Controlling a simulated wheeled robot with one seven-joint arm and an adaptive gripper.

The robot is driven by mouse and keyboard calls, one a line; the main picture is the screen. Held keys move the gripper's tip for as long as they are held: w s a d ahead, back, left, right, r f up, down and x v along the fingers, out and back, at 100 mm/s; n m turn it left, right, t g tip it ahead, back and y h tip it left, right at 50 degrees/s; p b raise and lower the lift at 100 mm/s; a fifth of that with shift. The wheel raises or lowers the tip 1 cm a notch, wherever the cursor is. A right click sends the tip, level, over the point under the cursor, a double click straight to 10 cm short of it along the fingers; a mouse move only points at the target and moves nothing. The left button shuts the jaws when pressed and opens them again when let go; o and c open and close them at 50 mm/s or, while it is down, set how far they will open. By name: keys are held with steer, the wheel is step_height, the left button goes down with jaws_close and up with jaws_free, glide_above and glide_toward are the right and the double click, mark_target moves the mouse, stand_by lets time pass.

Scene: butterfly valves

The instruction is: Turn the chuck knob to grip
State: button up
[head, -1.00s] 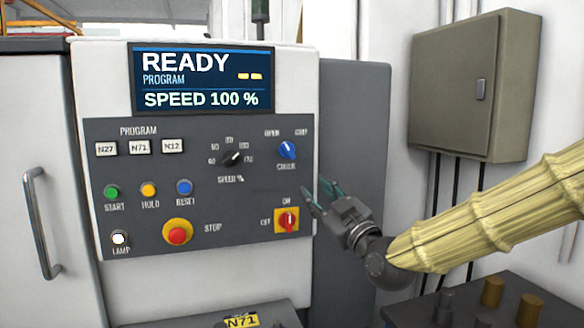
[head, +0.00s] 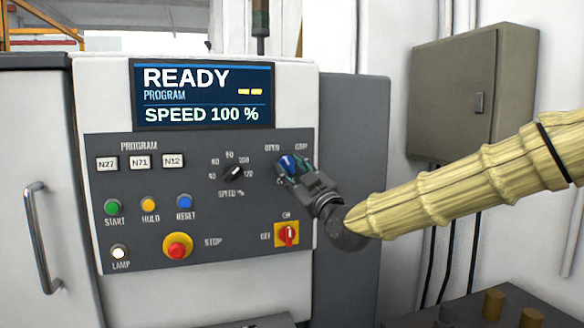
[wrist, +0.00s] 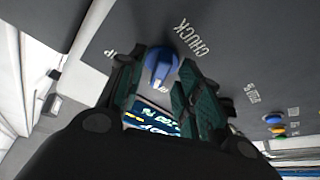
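The blue chuck knob (head: 288,163) is at the upper right of the grey control panel, between the OPEN label (head: 272,148) at its upper left and the GRIP label (head: 301,147) at its upper right. Its white mark appears to point toward the OPEN side. My gripper (head: 287,170) is at the knob, coming from the lower right. In the wrist view the knob (wrist: 160,65) sits between the tips of the two green-padded fingers, which are apart. I cannot tell whether either finger touches it. My gripper hides part of the CHUCK label in the head view.
The speed dial (head: 234,173) is left of the knob. The red and yellow power switch (head: 287,234) is just below my gripper. The emergency stop (head: 177,246) is lower left. The display (head: 202,94) reads READY. A grey cabinet (head: 455,100) hangs at the right.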

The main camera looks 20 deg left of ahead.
steer(key=shift+w+a+r, duration=0.1)
steer(key=shift+w+a, duration=0.1)
steer(key=shift+c, duration=0.4)
jaws_close()
steer(key=shift+m+t+b, duration=0.3)
steer(key=shift+m+b, duration=0.15)
steer(key=shift+m, duration=0.15)
steer(key=shift+s+m+t+h+b, duration=0.1)
steer(key=shift+m+t+h+b, duration=0.25)
steer(key=shift+m+b, duration=0.4)
steer(key=m+t+h+b, duration=0.1)
steer(key=m, duration=0.1)
steer(key=m+t+h, duration=0.1)
steer(key=m, duration=0.2)
steer(key=shift+a+b, duration=0.1)
steer(key=shift+b, duration=0.3)
steer(key=m+h, duration=0.1)
steer(key=m, duration=0.1)
steer(key=m+t+h+b, duration=0.1)
steer(key=m, duration=0.2)
steer(key=shift+s+a+m, duration=0.1)
steer(key=shift+m, duration=0.15)
steer(key=shift+r+m+t+h+b, duration=0.15)
steer(key=shift+m+t+h+b, duration=0.25)
steer(key=shift+m+h, duration=1.35)
steer(key=shift+m+y, duration=0.4)
steer(key=shift+m, duration=0.15)
